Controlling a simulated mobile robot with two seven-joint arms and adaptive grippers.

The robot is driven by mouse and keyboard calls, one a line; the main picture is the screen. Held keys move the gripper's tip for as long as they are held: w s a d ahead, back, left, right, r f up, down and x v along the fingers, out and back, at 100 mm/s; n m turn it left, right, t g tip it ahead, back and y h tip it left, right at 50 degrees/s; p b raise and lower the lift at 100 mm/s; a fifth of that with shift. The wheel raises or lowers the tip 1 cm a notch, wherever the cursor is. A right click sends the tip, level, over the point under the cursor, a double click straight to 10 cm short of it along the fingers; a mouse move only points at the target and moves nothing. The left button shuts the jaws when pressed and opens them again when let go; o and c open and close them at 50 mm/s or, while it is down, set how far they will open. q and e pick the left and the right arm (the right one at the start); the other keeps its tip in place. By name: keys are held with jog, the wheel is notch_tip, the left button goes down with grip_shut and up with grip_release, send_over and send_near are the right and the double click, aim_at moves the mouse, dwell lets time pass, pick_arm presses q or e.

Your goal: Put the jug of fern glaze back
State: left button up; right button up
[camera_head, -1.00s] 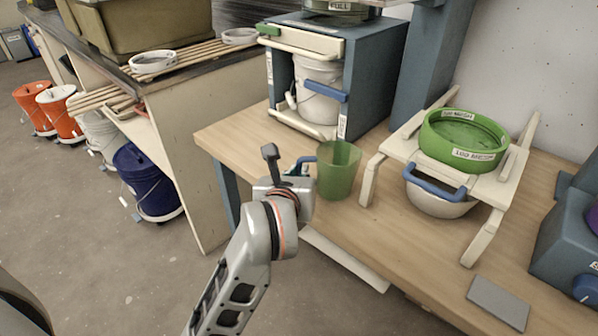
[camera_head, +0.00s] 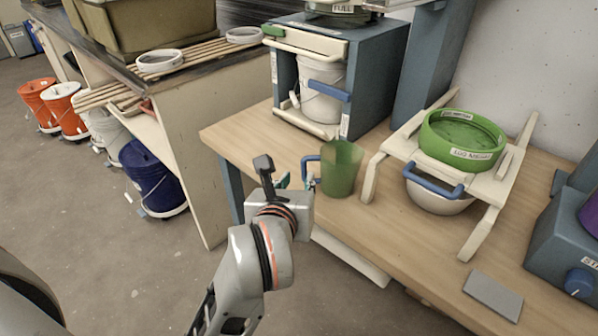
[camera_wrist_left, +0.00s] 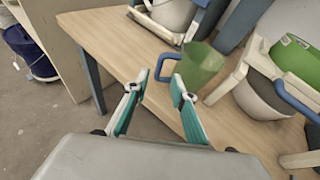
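The jug, green and translucent (camera_head: 342,170), stands upright on the wooden table, its blue handle facing left toward my left gripper. It also shows in the left wrist view (camera_wrist_left: 203,68). My left gripper (camera_head: 297,182) is at the table's left front edge, just left of the jug. In the left wrist view its two teal fingers (camera_wrist_left: 154,92) are spread apart with nothing between them. The jug's handle is just beyond the fingertips, apart from them as far as I can tell. My right gripper is not in view.
A blue cabinet (camera_head: 378,85) holding a white bucket (camera_head: 321,88) stands behind the jug. To the right, a cream stand (camera_head: 480,215) carries a green sieve (camera_head: 462,138) over a bowl (camera_head: 437,200). A grey slab (camera_head: 493,295) lies at the front. Several buckets stand on the floor at left.

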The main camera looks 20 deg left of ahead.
pick_arm(q)
jog(key=s+a+r+m+t+y, duration=0.4)
jog(key=s+a+r+m+y, duration=0.35)
jog(key=a, duration=0.25)
jog(key=d+f+m+t+h, duration=0.5)
jog(key=d+m+h, duration=0.45)
jog(key=m, duration=0.85)
jog(key=s+d+f+m+g+h, duration=0.1)
jog(key=d+f+m+g+h, duration=0.15)
jog(key=f+m, duration=0.35)
jog(key=s+d+f+m+g+h, duration=0.2)
jog(key=f+m+h, duration=0.1)
jog(key=f+m, duration=0.3)
jog(key=s+a+f+m+g, duration=0.2)
jog(key=s+f, duration=0.1)
jog(key=f, duration=0.4)
jog(key=s+a+f+m+g+y, duration=0.1)
jog(key=s+f+m+g, duration=0.1)
jog(key=f, duration=0.5)
jog(key=s+a+f+m+g+y, duration=0.1)
jog(key=s+a+f+m+g, duration=0.1)
jog(key=s+f, duration=0.3)
notch_tip(320, 180, down, 3)
jog(key=shift+a+f+m+g, duration=0.1)
jog(key=shift+a+m+g, duration=0.2)
jog(key=shift+m+g, duration=0.25)
